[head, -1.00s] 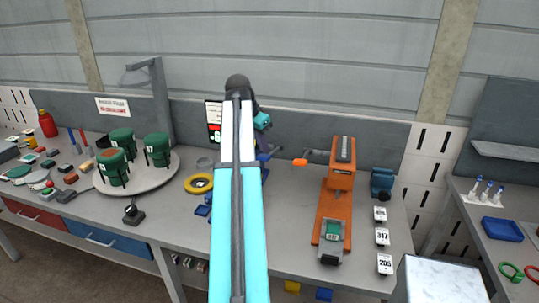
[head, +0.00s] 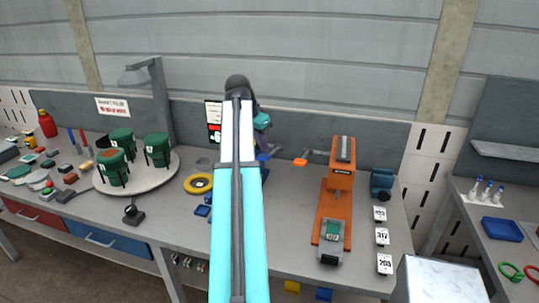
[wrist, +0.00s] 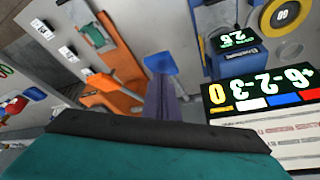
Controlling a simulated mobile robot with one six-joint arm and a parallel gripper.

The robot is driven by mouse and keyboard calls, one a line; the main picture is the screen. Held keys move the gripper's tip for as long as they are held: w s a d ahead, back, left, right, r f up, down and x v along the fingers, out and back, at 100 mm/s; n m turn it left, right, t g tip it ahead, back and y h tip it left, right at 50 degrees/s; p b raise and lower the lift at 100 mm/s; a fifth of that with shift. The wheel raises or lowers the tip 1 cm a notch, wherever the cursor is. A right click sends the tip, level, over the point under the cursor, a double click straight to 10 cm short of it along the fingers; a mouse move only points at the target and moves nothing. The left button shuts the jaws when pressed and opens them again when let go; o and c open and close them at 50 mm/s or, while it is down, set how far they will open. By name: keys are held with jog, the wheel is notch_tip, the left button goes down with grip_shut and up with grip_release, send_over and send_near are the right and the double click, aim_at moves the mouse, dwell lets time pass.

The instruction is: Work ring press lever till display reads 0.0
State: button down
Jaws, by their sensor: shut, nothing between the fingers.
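The ring press (wrist: 235,50) shows at the top right of the wrist view as a blue machine, seen upside down. A yellow ring (wrist: 280,18) marked 60 or 09 is beside it. Its small green-lit display (wrist: 236,38) looks to read about 2.5. A blue paddle (wrist: 160,62), apparently the lever end, is left of the machine. My gripper (wrist: 162,78) is shut and empty, its dark fingertips close to this paddle; I cannot tell whether they touch. In the head view my arm hides most of the press.
An orange press (head: 335,195) with an orange-tipped handle (head: 300,162) stands to the right. A sign board (wrist: 262,95) with coloured swatches is close to the gripper. A round tray (head: 165,172) with green containers is to the left. Number cards (head: 382,237) lie at right.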

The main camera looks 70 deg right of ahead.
jog(key=shift+f+b, duration=2.4)
jog(key=shift+f, duration=3.45)
jog(key=shift+r+p, duration=4.25)
jog(key=shift+r, duration=3.15)
